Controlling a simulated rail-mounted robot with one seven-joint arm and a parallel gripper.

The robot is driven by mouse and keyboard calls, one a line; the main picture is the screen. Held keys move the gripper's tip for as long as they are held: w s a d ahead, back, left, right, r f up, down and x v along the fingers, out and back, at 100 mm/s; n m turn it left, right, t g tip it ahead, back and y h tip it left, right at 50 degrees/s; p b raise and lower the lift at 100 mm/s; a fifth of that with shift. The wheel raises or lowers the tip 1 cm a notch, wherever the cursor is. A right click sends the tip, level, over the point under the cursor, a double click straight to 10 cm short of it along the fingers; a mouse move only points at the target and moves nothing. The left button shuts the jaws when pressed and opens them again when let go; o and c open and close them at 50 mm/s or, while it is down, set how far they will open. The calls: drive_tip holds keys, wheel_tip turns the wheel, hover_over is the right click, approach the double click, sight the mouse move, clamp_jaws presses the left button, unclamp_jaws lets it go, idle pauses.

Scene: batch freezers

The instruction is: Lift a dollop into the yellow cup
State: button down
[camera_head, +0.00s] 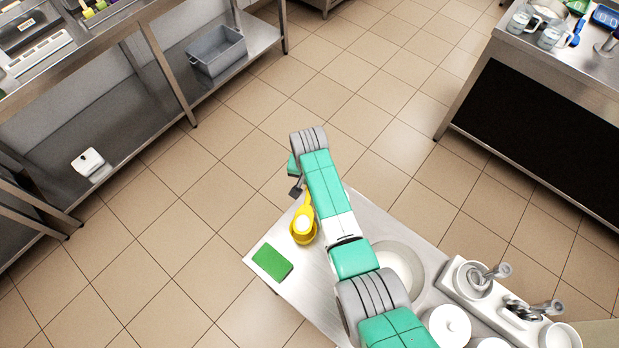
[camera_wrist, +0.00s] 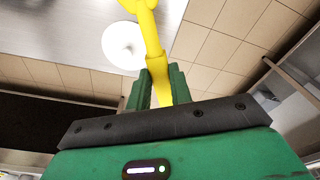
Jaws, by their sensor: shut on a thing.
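My gripper (camera_wrist: 157,85) is shut on the handle of a yellow utensil (camera_wrist: 158,62), between its green fingers in the wrist view. The utensil's far end runs out of the top of that view. In the head view my gripper (camera_head: 297,190) is partly hidden by my arm. A yellow cup-like shape (camera_head: 304,238) with a white patch inside lies just below it, over the steel counter. The yellow handle meets this shape. I cannot tell whether the white is in a cup or on the utensil, or whether the two touch.
A green mat (camera_head: 272,262) lies left on the steel counter (camera_head: 330,285). A large white round dish (camera_head: 413,268) is partly behind my arm. White tubs (camera_head: 448,325) and a tray of metal-handled tools (camera_head: 452,290) stand right. Tiled floor lies open beyond.

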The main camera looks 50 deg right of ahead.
drive_tip(key=s+f+t+y+b, duration=0.1)
drive_tip(key=t+y+b, duration=0.1)
drive_tip(key=t+b, duration=0.2)
drive_tip(key=s+d+f+t+y+b, duration=0.1)
drive_tip(key=t+y+b, duration=0.1)
drive_tip(key=t+b, duration=0.3)
drive_tip(key=s+f+m+t+y+b, duration=0.1)
drive_tip(key=t+y+b, duration=0.1)
drive_tip(key=t+b, duration=0.3)
drive_tip(key=shift+s+d+f+y+b, duration=0.15)
drive_tip(key=shift+d+f+y+b, duration=0.15)
drive_tip(key=shift+d+y, duration=0.1)
drive_tip(key=shift+r, duration=0.1)
idle(0.9)
